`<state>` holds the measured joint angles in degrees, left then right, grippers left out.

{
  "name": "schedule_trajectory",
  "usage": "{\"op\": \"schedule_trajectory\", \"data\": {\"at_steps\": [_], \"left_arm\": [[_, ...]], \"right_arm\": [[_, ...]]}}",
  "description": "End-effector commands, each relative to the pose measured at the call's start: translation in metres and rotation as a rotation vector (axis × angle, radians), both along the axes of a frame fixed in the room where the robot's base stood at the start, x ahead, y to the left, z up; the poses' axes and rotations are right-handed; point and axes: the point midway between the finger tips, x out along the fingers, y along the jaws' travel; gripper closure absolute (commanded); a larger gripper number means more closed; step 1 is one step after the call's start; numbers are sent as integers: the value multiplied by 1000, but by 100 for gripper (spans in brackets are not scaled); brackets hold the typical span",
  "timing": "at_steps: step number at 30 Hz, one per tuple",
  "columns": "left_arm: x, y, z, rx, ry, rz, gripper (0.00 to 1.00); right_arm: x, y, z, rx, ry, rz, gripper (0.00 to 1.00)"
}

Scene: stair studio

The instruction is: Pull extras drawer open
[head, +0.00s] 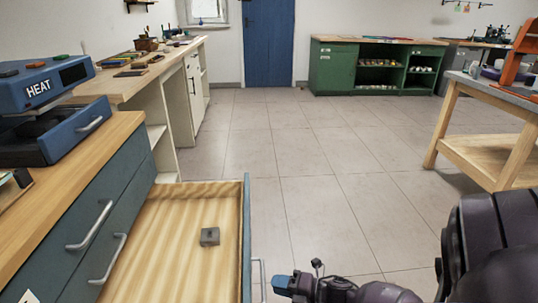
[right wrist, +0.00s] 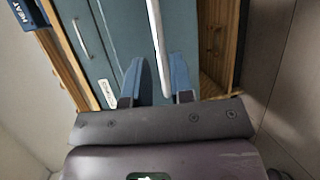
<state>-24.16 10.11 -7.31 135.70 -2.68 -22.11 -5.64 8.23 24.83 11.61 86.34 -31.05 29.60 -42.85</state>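An open drawer (head: 245,225) with a blue-grey front and a pale wood inside juts out from the cabinet at the left. A small grey block (head: 209,236) lies in it. Its metal handle (head: 258,280) shows at the bottom of the head view. My right gripper (head: 283,283) is just right of that handle. In the right wrist view, the two blue fingers of my right gripper (right wrist: 156,80) are apart, with the pale handle bar (right wrist: 158,45) running between them. I cannot tell how deep the bar sits. A white label (right wrist: 107,93) is unreadable. My left gripper is out of view.
The cabinet's two other fronts, with handles (head: 90,226) and (head: 109,259), are shut. A blue heat press (head: 45,105) stands on the wooden top. A wooden workbench (head: 490,150) stands right. The tiled floor (head: 300,160) between is clear. A green cabinet (head: 333,70) stands far back.

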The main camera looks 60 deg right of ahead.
Motion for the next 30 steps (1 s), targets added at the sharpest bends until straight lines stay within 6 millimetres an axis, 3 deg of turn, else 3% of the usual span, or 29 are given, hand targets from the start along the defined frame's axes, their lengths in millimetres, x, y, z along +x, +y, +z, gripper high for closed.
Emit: {"op": "schedule_trajectory", "data": {"at_steps": [6,12,30], "left_arm": [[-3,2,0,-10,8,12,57],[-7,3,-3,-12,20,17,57],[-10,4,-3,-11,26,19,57]], "right_arm": [[-34,-9,9,-1,-2,-2,78],[-50,-13,11,0,-2,-1,78],[-53,-14,11,0,-1,-1,78]]}}
